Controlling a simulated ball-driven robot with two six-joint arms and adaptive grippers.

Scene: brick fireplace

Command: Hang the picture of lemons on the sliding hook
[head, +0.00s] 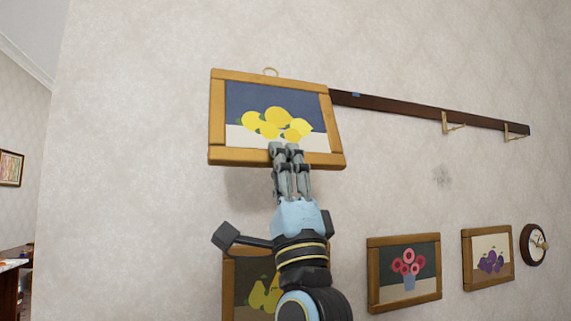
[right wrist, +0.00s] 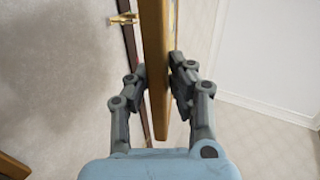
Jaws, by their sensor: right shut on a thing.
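The picture of lemons (head: 275,100) has a wooden frame and a small ring (head: 270,71) on its top edge. My right gripper (head: 287,152) is shut on the bottom edge of its frame and holds it up, slightly tilted, in front of the wall. In the right wrist view the frame (right wrist: 157,70) stands edge-on between the fingers (right wrist: 160,85). A dark rail (head: 400,104) runs along the wall, its left part hidden behind the picture. Two brass hooks (head: 451,124) (head: 515,132) sit on its right part. A hook (right wrist: 122,18) also shows in the wrist view. My left gripper is not in view.
Below hang a pear picture (head: 263,290), partly behind my right arm, a flower picture (head: 405,270), a plum picture (head: 488,257) and a round clock (head: 534,244). The wall between rail and lower pictures is otherwise clear.

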